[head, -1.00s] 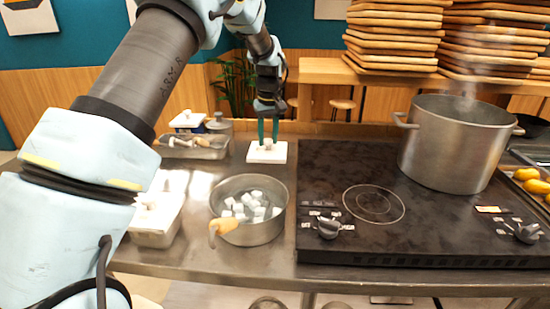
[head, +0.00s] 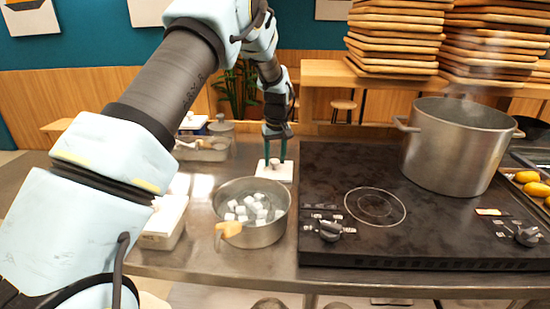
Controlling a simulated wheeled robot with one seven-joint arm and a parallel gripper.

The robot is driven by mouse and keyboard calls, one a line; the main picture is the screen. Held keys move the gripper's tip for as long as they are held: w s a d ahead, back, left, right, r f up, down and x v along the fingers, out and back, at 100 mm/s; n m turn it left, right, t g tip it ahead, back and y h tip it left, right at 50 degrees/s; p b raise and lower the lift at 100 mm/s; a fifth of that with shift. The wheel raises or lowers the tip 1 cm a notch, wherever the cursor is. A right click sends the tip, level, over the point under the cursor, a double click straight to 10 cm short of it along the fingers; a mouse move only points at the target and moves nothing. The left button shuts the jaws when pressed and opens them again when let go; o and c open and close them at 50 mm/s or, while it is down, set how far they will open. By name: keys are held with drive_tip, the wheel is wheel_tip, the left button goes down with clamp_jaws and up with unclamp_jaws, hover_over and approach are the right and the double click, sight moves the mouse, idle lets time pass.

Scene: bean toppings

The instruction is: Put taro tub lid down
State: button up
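The taro tub lid (head: 285,177) is a flat white square with a small pale round knob. In the head view it is just left of the stove, behind the pan. My gripper (head: 275,161) points down over it, with its two dark green fingers on either side of the knob, shut on it. The lid looks level and low over the metal counter; I cannot tell whether it touches. A white tub (head: 164,222) stands at the left, partly hidden by my arm.
A metal pan (head: 251,238) with white cubes and a tan handle stands in front of the lid. The black stove (head: 345,165) with a large steaming pot (head: 453,150) is close on the right. A tray of utensils (head: 205,152) and a round container (head: 221,127) stand behind left.

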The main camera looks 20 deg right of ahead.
sight(277, 172)
drive_tip(key=shift+o, duration=1.3)
drive_tip(key=shift+r, duration=0.1)
wheel_tip(277, 172, up, 12)
drive_tip(key=s+b, duration=0.1)
drive_tip(key=b, duration=0.1)
drive_tip(key=shift+s+b, duration=0.25)
drive_tip(key=shift+b, duration=0.1)
